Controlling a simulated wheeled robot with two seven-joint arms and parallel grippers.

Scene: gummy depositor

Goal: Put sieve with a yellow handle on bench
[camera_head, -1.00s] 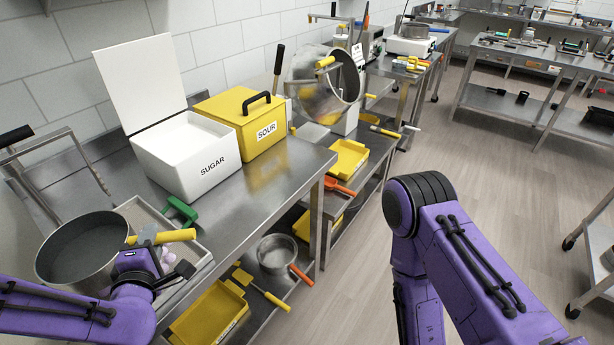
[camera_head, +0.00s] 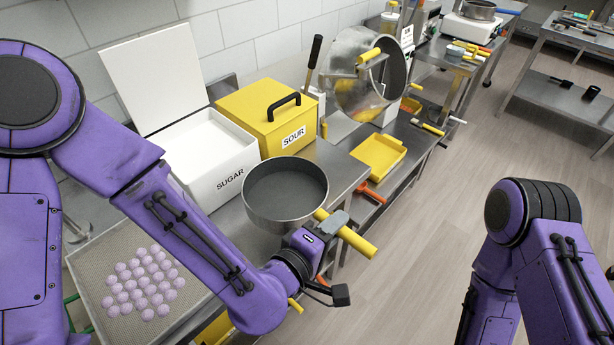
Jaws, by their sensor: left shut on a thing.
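The sieve (camera_head: 286,192) is a round grey pan with a yellow handle (camera_head: 346,234). My left gripper (camera_head: 329,220) is shut on the handle near the pan. The sieve is held roughly level in front of the sugar and sour boxes, over the front part of the steel bench (camera_head: 335,162) as seen from here. Whether it touches the bench cannot be told. My right arm shows at the right, but its gripper is out of view.
A white SUGAR box (camera_head: 205,165) with its lid up and a yellow SOUR box (camera_head: 262,118) stand on the bench behind the sieve. A tray (camera_head: 92,258) holds several pale pink balls at left. A steel drum (camera_head: 365,90) stands beyond.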

